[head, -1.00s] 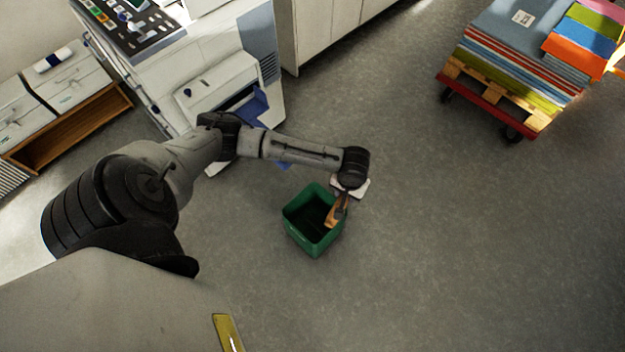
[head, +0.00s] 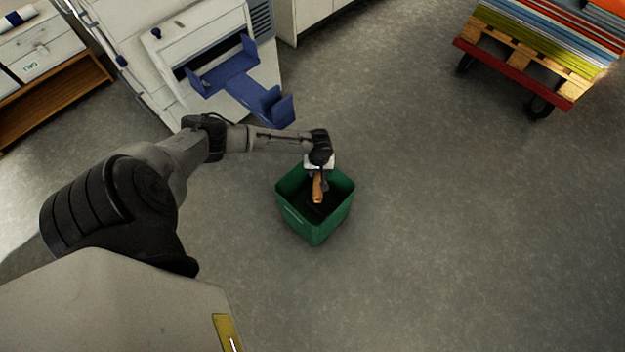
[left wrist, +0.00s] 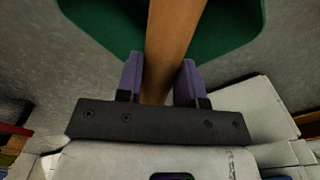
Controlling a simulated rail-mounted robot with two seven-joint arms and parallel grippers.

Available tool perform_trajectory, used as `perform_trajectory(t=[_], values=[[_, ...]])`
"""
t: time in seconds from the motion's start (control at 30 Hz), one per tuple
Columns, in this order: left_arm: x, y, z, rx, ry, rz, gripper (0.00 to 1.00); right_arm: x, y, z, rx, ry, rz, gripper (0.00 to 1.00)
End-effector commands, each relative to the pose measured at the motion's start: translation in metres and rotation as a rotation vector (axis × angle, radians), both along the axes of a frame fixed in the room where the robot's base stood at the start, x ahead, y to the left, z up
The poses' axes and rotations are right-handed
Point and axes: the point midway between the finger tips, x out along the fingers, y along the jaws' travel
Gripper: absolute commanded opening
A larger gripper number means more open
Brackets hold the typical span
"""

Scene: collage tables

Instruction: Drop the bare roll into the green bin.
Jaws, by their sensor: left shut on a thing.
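The green bin (head: 293,214) stands open on the floor in the middle of the head view. Its green inside (left wrist: 225,30) fills the top of the left wrist view. My left gripper (head: 317,178) is over the bin's opening, pointing down. It is shut on the bare roll (head: 318,190), a brown tube. In the left wrist view the roll (left wrist: 172,40) runs up between the two purple fingers (left wrist: 160,82). The roll's lower part appears over the dark inside of the bin; I cannot tell how deep it reaches. My right gripper is not in view.
A white machine with a blue tray (head: 237,80) stands behind the bin to the left. A red cart (head: 510,72) with a pallet and stacked coloured sheets is at the upper right. The grey floor right of the bin is clear.

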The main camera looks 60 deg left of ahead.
Motion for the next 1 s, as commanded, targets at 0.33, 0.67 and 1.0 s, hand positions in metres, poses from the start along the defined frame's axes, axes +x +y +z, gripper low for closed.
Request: perform_trajectory(t=[0.33, 0.67, 1.0], values=[[-0.004, 0.016, -0.034, 0.0, -0.001, 0.042, 0.04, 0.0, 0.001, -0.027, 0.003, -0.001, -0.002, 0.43], [-0.005, 0.016, -0.055, 0.001, 0.0, 0.041, 0.04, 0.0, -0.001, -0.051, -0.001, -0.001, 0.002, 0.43], [-0.004, 0.016, -0.086, 0.0, -0.001, 0.042, 0.04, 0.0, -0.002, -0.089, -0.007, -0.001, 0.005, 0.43]])
